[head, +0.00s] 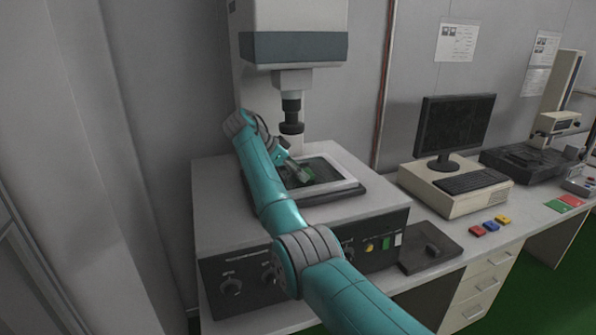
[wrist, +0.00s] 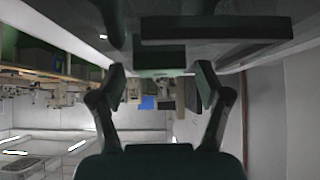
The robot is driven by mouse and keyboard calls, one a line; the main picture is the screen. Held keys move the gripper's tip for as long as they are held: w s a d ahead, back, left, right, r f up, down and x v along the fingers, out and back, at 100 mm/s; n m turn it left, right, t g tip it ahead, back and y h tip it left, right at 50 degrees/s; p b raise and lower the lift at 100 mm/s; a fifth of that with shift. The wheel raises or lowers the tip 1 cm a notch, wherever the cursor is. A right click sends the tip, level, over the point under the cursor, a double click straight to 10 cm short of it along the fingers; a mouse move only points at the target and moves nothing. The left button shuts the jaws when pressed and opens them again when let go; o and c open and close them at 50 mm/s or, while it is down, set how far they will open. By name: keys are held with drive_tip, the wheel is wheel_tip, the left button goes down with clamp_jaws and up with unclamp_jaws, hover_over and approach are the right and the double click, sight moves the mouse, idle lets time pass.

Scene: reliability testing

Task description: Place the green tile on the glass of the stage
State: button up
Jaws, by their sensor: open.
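My gripper (head: 299,172) is low over the left part of the glass, tilted, below the lens column. A small green piece, seemingly the green tile (head: 306,181), shows at the fingertips. In the wrist view, my gripper (wrist: 161,82) has its two fingers spread. A flat dark-green block (wrist: 160,57), probably the tile, lies just beyond and between the fingertips, close to the dark surface. Whether it rests on the glass is hard to tell.
Knobs and coloured buttons line the machine's front. To the right are a monitor (head: 455,124), a keyboard (head: 471,182), small coloured blocks (head: 491,226) and red and green pads (head: 564,203).

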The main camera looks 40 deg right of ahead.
drive_tip(key=v, duration=1.2)
drive_tip(key=shift+r, duration=0.1)
